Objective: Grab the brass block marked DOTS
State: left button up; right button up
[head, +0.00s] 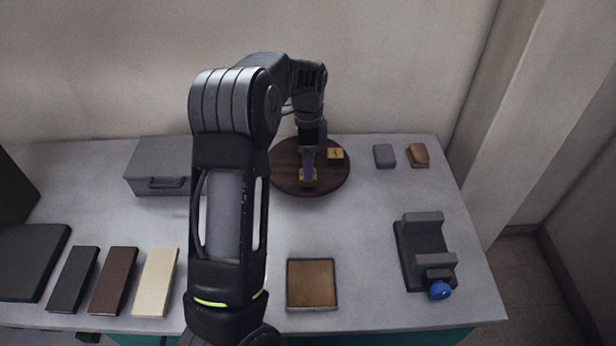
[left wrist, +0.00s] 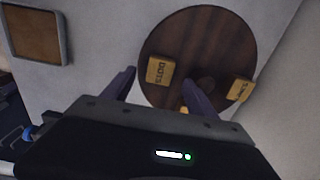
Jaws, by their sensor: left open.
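The brass block marked DOTS (left wrist: 160,71) lies on the round dark wooden board (left wrist: 200,35), its lettering readable in the left wrist view. In the head view a brass block (head: 304,179), apparently the same one, shows at my left gripper's fingers, partly covered. My left gripper (left wrist: 158,78) is open and points down above the board; in the left wrist view the DOTS block appears between its fingertips. I cannot tell how high the fingers are. A second brass block (left wrist: 240,90) has lettering I cannot read surely. Another brass piece (left wrist: 185,109) is mostly hidden by a finger.
A grey case (head: 160,165) stands left of the board. A grey block (head: 384,156) and a brown block (head: 418,155) lie right of it. A brown-lined tray (head: 312,284) is in front, and a dark fixture with a blue knob (head: 425,255) stands at right.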

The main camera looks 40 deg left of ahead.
pick_arm(q)
jog(key=shift+f, duration=0.1)
jog(key=shift+f+p, duration=0.4)
notch_tip(320, 180, down, 4)
jog(key=shift+r+p, duration=0.2)
jog(key=shift+p, duration=0.45)
jog(key=shift+f, duration=0.3)
grip_shut()
jog(key=shift+r, duration=0.1)
